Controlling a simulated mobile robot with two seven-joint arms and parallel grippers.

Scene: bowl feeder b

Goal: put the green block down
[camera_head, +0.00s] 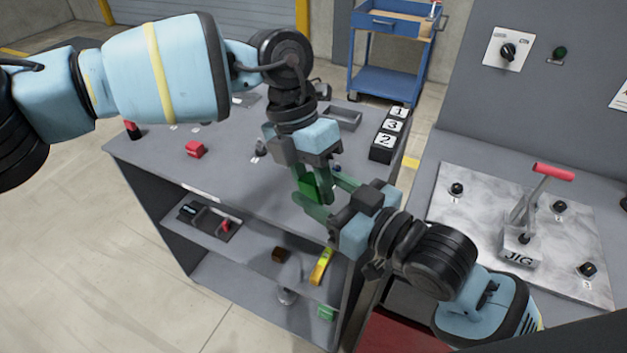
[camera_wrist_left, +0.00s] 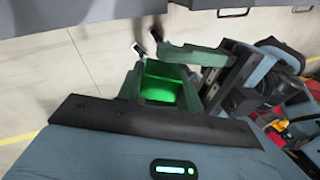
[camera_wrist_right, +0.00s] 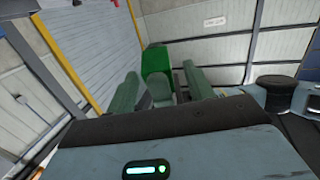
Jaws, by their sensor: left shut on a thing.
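A green block (camera_head: 311,187) is held in the air in front of the grey workbench's upper edge. My left gripper (camera_head: 312,182) points down and is shut on it. In the left wrist view the block (camera_wrist_left: 160,92) sits between the finger pads. My right gripper (camera_head: 332,197) comes in from the right, close to the block, with its fingers apart. In the right wrist view the block (camera_wrist_right: 155,61) shows beyond and between the spread fingers, with a left-gripper finger (camera_wrist_right: 160,92) in front of it. Whether the right fingers touch anything is not clear.
The workbench top (camera_head: 230,180) has a red block (camera_head: 195,149), a grey tray (camera_head: 343,118) and a numbered box (camera_head: 385,138). The shelves below hold a yellow piece (camera_head: 321,267), a brown block (camera_head: 279,255) and another green piece (camera_head: 327,313). A jig with a red-handled lever (camera_head: 525,220) stands right.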

